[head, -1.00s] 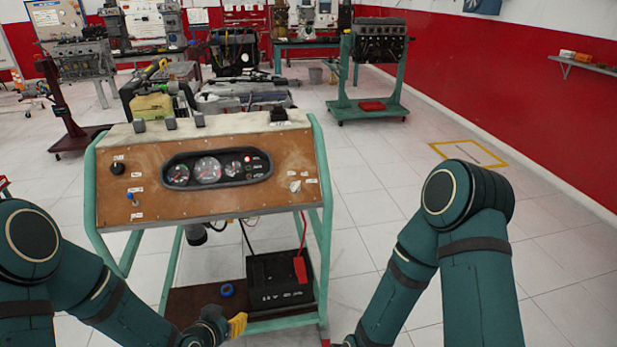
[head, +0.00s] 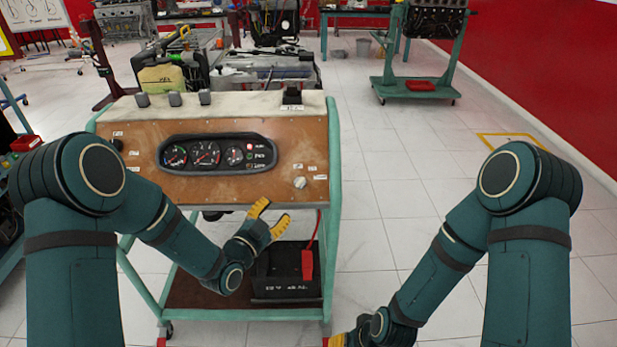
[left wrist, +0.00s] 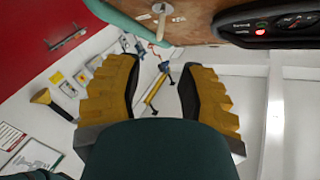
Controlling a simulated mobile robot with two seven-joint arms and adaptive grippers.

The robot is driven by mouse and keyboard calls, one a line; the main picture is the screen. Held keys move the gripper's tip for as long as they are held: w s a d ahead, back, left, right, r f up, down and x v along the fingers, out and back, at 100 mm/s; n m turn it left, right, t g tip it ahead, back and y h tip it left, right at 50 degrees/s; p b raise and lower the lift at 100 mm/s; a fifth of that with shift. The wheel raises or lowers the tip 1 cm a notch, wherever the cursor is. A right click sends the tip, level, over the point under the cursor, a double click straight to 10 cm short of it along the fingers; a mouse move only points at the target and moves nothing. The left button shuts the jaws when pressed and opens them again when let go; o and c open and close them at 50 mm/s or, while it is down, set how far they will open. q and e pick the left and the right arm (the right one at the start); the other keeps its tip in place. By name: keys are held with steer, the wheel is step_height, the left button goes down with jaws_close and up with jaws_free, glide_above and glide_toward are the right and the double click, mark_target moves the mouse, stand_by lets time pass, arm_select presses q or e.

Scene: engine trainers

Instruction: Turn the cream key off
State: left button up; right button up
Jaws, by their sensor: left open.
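The cream key (head: 299,182) sits on the right part of the brown instrument panel (head: 225,197), near small white labels. My left gripper (head: 269,214) has yellow fingers, spread and empty, just below the panel's lower edge and below left of the key. Its open fingers frame the left wrist view (left wrist: 158,62). My right gripper (head: 339,341) is mostly cut off at the bottom edge; its opening is hidden.
A gauge cluster (head: 217,154) with a lit red lamp is on the panel. A black battery (head: 285,272) with a red clamp (head: 307,264) stands on the lower shelf below my left gripper. The green trolley frame (head: 334,170) borders the panel.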

mark_target(296, 186)
arm_select(q)
steer(key=b+x, duration=0.1)
steer(key=x, duration=1.2)
steer(key=shift+w+d, duration=0.2)
jaws_close()
